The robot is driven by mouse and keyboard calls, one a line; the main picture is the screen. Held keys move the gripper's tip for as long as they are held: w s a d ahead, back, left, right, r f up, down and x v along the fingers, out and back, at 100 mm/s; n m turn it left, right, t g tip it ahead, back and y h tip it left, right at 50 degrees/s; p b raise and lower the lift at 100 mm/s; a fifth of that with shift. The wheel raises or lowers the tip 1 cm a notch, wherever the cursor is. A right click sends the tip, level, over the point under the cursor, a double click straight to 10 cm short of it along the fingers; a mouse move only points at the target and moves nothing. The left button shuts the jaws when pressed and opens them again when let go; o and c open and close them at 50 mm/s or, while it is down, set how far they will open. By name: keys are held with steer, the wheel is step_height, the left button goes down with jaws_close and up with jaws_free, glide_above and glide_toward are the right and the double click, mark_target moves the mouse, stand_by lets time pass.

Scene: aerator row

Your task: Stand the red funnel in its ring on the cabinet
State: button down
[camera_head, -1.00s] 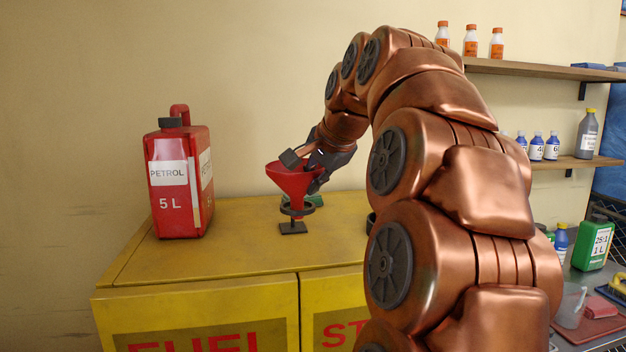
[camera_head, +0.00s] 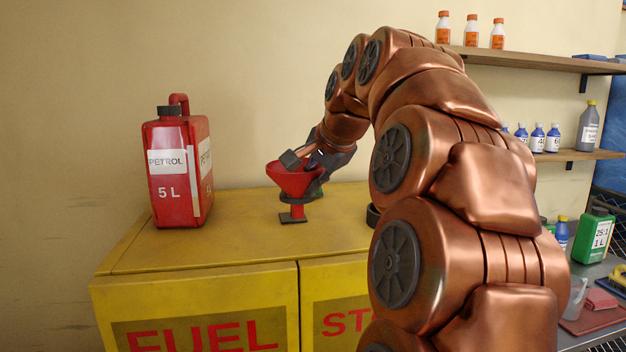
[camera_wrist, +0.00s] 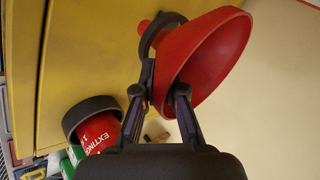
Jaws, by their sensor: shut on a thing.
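The red funnel (camera_head: 292,180) is upright with its wide mouth up. Its cone sits at the dark ring (camera_head: 284,198) of a small stand on the yellow cabinet (camera_head: 230,240), and its spout shows below the ring, above the stand's foot. My gripper (camera_head: 308,166) is at the funnel's right side and back, shut on the funnel's wall. In the wrist view the two fingers (camera_wrist: 167,82) pinch the near rim of the funnel (camera_wrist: 210,60). The spout pokes out past the ring (camera_wrist: 158,32) there. Part of the ring is hidden by the funnel.
A red petrol can (camera_head: 178,170) stands on the cabinet left of the funnel. A dark round holder (camera_head: 372,215) is partly hidden behind my arm; it shows in the wrist view (camera_wrist: 85,108) by a red extinguisher (camera_wrist: 100,133). Shelves with bottles are at right.

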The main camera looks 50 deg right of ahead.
steer(key=shift+f, duration=0.45)
steer(key=c, duration=1.2)
jaws_free()
steer(key=shift+r, duration=0.15)
steer(key=shift+r+p, duration=2.5)
steer(key=shift+r, duration=1.9)
